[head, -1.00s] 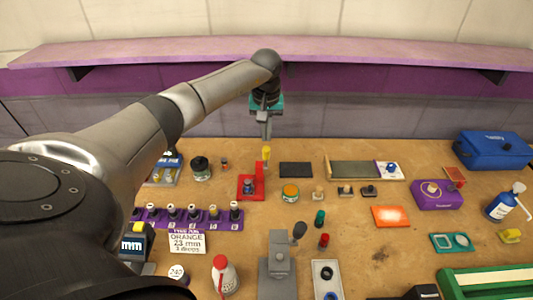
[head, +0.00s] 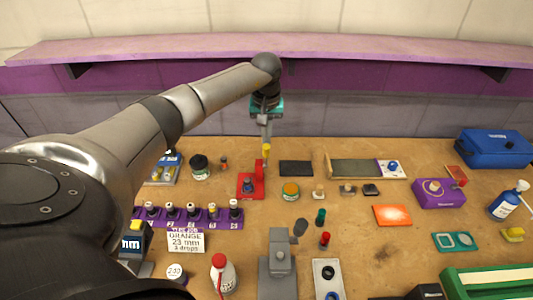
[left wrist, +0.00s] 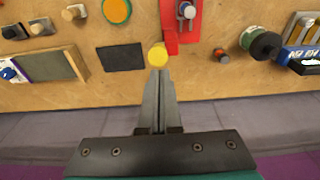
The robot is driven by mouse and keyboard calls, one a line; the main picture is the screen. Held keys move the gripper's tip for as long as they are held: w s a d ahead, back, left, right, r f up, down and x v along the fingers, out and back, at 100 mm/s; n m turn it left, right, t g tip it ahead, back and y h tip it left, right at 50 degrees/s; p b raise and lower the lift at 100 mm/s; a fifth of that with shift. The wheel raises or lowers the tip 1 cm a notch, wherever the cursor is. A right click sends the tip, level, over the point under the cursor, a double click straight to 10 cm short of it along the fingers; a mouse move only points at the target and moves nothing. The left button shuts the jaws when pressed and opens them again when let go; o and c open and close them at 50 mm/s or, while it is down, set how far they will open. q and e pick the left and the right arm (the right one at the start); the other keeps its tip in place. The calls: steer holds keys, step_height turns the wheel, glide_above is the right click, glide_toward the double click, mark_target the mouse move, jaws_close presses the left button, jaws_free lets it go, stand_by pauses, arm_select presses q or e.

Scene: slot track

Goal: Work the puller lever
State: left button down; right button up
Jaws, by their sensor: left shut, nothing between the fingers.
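The puller is a small red stand (head: 246,193) with a red upright post and a yellow-knobbed lever (head: 266,148), left of centre on the bench. A small blue-grey part sits on its base. In the left wrist view the yellow knob (left wrist: 158,54) lies straight ahead of the fingertips, with the red post (left wrist: 168,25) beyond it. My left gripper (head: 266,139) is shut and empty, pointing down at the knob, very close to it. I cannot tell whether the fingertips touch it. My right gripper is not in view.
A black pad (head: 296,168) lies right of the puller and an orange-topped green tin (head: 290,191) in front. A grey press (head: 279,264) stands nearer. A purple shelf (head: 350,55) runs along the back wall.

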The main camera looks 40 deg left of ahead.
arm_select(q)
steer(key=shift+f+b, duration=0.55)
steer(key=shift+f, duration=0.25)
steer(key=shift+s, duration=0.1)
